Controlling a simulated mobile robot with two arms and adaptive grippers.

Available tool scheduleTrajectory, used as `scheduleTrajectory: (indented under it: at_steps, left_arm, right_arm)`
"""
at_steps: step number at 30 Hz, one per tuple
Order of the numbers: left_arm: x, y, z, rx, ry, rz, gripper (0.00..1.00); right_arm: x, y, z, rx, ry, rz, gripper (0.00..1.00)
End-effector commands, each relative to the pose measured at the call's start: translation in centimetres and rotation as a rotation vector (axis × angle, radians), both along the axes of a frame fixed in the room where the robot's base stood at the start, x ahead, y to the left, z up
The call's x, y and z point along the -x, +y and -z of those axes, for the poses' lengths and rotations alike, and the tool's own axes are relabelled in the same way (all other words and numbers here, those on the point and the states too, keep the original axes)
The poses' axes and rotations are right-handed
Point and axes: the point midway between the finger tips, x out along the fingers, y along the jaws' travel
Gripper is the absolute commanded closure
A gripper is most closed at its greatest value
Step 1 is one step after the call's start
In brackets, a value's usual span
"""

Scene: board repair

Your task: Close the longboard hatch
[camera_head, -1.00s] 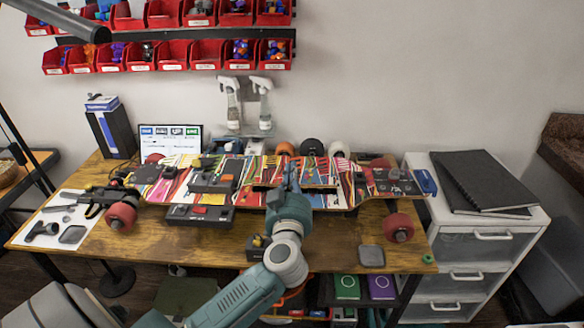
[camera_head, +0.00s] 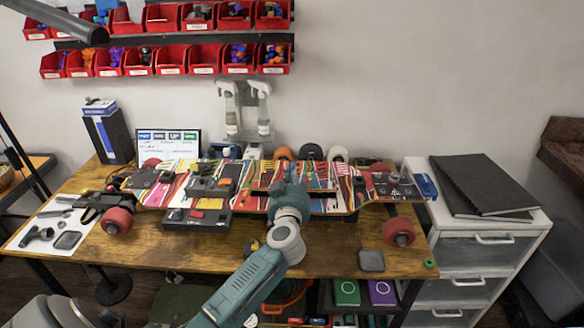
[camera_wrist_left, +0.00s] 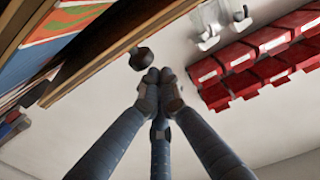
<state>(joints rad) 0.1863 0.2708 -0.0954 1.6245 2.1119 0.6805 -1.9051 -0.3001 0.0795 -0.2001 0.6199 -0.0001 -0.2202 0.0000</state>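The longboard (camera_head: 165,192) lies across the workbench with a multicoloured striped deck and red wheels. My left gripper (camera_head: 290,190) is over the middle of the deck and hides part of it. A dark gap (camera_head: 325,194) shows beside the gripper at the deck; I cannot tell clearly how far the hatch stands open. In the left wrist view, the fingertips of my left gripper (camera_wrist_left: 157,76) are together, with nothing visible between them. A dark round knob (camera_wrist_left: 142,58) is just beyond the tips, by a wooden board edge (camera_wrist_left: 100,60). My right gripper is out of view.
The wooden workbench (camera_head: 340,245) has free room in front of the board. A white drawer unit (camera_head: 480,262) with black notebooks (camera_head: 485,185) stands right. Red bins (camera_head: 205,58) hang on the wall, and spray bottles (camera_head: 260,105) are behind the board.

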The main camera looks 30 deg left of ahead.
Motion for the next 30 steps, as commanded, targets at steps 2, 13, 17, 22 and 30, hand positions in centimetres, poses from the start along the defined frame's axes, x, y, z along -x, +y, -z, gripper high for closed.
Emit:
scheduleTrajectory:
  at_steps: [2,13,17,22,30]
  left_arm:
    - [0.1,0.0,0.3,-0.001,0.001,0.0,1.0]
    - [0.1,-0.1,0.5,-0.004,-0.003,-0.001,1.0]
    - [0.4,-0.2,1.6,-0.027,-0.036,-0.003,1.0]
    - [0.9,-0.5,2.1,-0.055,-0.081,0.0,1.0]
    - [1.3,-0.9,4.0,-0.053,-0.084,0.001,1.0]
  right_arm:
    - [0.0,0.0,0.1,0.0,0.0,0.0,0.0]
    - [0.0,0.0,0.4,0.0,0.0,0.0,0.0]
    - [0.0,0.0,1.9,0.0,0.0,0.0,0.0]
    - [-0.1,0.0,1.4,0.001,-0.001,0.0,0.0]
    - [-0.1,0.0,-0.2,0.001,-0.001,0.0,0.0]
